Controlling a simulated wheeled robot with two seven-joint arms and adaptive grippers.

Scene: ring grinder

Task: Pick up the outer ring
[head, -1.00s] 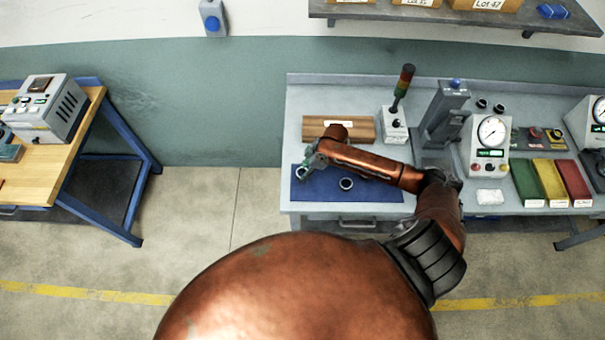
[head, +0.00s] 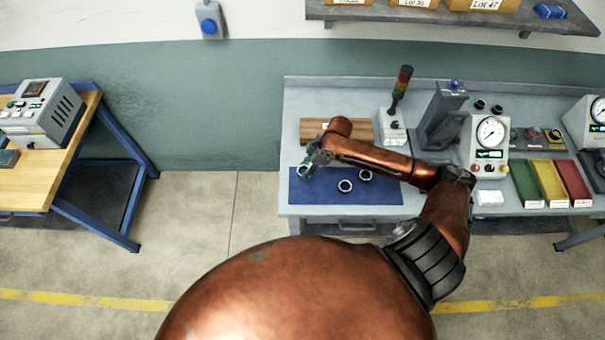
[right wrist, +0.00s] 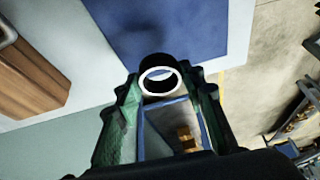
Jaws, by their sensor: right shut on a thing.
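My right gripper (head: 308,166) is at the left end of the blue mat (head: 385,193) on the grey bench. It is shut on a dark ring with a bright rim, the outer ring (right wrist: 159,80), held between the fingertips in the right wrist view. The same ring shows small at the gripper's tip in the head view (head: 303,171). I cannot tell how far it is above the mat. Two similar rings lie on the mat, one nearer (head: 345,186) and one farther right (head: 365,175), apart from the gripper. My left gripper is not in view.
A wooden block (head: 311,130) stands behind the mat, partly hidden by my arm. A signal tower (head: 399,105), a grey press (head: 440,125), a gauge box (head: 490,145) and green, yellow and red trays (head: 550,183) stand to the right.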

